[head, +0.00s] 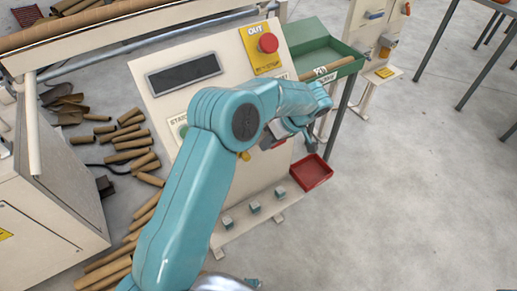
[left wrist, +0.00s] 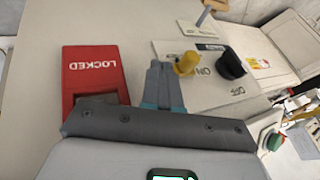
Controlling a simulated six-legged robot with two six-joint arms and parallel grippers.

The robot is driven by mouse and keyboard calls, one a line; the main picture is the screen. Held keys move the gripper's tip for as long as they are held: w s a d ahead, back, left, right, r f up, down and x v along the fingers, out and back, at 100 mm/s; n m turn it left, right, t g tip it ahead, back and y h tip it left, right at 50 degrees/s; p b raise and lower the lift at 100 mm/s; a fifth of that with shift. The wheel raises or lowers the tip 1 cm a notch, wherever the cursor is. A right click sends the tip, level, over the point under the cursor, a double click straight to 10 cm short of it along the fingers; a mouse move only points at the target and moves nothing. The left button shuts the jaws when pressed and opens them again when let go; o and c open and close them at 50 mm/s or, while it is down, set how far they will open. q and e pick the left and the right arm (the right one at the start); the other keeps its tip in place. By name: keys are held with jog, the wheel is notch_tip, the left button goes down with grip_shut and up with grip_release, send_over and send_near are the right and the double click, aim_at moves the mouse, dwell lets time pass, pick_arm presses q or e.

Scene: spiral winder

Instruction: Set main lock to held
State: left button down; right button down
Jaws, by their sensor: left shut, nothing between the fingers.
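A red block marked LOCKED (left wrist: 94,72) shows on the left of the left wrist view, its lettering upside down. Right of it, a white plate (left wrist: 212,92) marked ON and OFF carries a yellow knob (left wrist: 186,63) and a black knob (left wrist: 231,64). My left gripper (left wrist: 160,70) is shut and empty, its fingertips between the red block and the yellow knob; I cannot tell whether they touch anything. In the head view my left gripper (head: 309,143) is in front of the pale control panel (head: 165,107), and my arm hides much of it.
A red stop button (head: 268,43) sits on a yellow plate at the panel's top. A green tray (head: 318,46) stands behind it and a red tray (head: 311,172) at its lower right. Cardboard tubes (head: 130,140) litter the floor to the left.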

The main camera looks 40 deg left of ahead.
aim_at(244, 155)
pick_arm(q)
jog(key=shift+s+a+f, duration=0.15)
jog(key=shift+s+a, duration=0.05)
jog(key=shift+s, duration=0.35)
jog(key=shift+s+a+f, duration=0.1)
jog(key=shift+s+a, duration=0.1)
jog(key=shift+s, duration=0.35)
jog(key=shift+s+a+f, duration=0.15)
jog(key=shift+s+a, duration=0.05)
jog(key=shift+s, duration=0.35)
pick_arm(e)
jog(key=shift+r, duration=0.15)
